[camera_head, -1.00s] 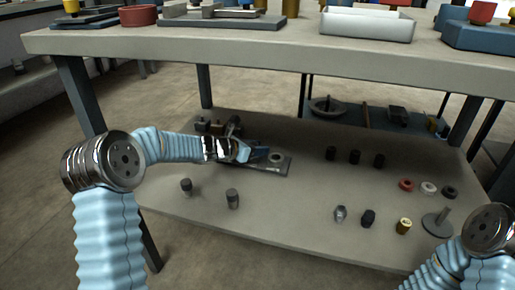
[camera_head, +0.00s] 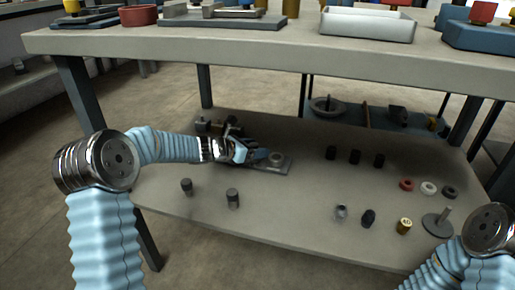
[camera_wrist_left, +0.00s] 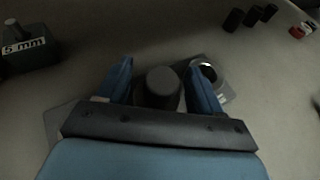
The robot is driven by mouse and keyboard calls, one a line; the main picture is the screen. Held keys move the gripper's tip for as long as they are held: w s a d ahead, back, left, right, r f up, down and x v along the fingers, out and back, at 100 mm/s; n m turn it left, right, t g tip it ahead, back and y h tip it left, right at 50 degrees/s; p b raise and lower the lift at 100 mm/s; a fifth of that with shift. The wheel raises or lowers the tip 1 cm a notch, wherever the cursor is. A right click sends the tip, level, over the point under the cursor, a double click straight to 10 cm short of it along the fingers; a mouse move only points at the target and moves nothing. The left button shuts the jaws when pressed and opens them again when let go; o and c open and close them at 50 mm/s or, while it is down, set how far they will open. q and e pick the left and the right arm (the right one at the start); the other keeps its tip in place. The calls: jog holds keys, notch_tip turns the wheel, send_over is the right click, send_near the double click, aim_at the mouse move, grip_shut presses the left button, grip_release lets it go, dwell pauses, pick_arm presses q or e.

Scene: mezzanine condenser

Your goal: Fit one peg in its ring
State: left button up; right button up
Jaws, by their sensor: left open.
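My left gripper (camera_head: 242,153) is over a dark flat plate (camera_head: 282,168) on the lower shelf. In the left wrist view its two blue fingers (camera_wrist_left: 162,90) are spread open. A dark round-topped peg (camera_wrist_left: 162,82) stands between them, with no clear contact on either side. The peg is hidden behind the gripper in the head view. My right gripper is out of view; only its arm shows at lower right.
Two dark cylinders (camera_head: 233,198) stand in front of the plate. Several black cylinders (camera_head: 355,157), small fittings (camera_head: 368,218) and loose rings (camera_head: 428,188) stand to the right. The upper tabletop (camera_head: 270,43) overhangs the shelf. A block marked "5 mm" (camera_wrist_left: 28,50) stands left.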

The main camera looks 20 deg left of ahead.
pick_arm(q)
jog(key=p+v, duration=0.1)
jog(key=v, duration=1.1)
jog(key=shift+s+a+p, duration=0.15)
jog(key=shift+s+p, duration=0.15)
jog(key=shift+p, duration=0.05)
